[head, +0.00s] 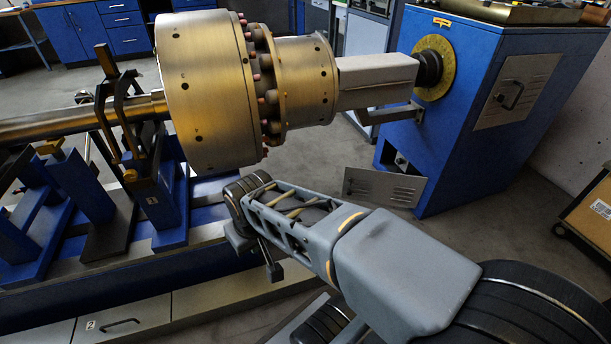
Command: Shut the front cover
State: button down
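The blue drive cabinet (450,110) stands at the right. A grey vented cover (384,187) sticks out low at its front, beside a dark opening (402,160) in the blue wall, so the cover appears open. Its hinge is hard to make out. Another vented panel with a handle (516,92) lies flush on the cabinet's right side. My arm reaches from the lower right toward the middle. My gripper (273,268) seems to be the small dark part below the wrist, left of the cover and apart from it. Its fingers are not clear.
A large brass rotor (205,92) on a shaft lies above my wrist, joined to the cabinet by a grey coupling (376,78). Blue stands (75,185) and a bed with drawers (122,322) fill the left. Floor shows between rotor and cabinet. A cardboard box (592,212) stands far right.

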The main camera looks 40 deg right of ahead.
aim_at(395, 189)
jog(key=u, duration=2.85)
jog(key=k, duration=2.5)
jog(key=z, duration=1.25)
jog(key=i, duration=0.5)
jog(key=u, duration=0.1)
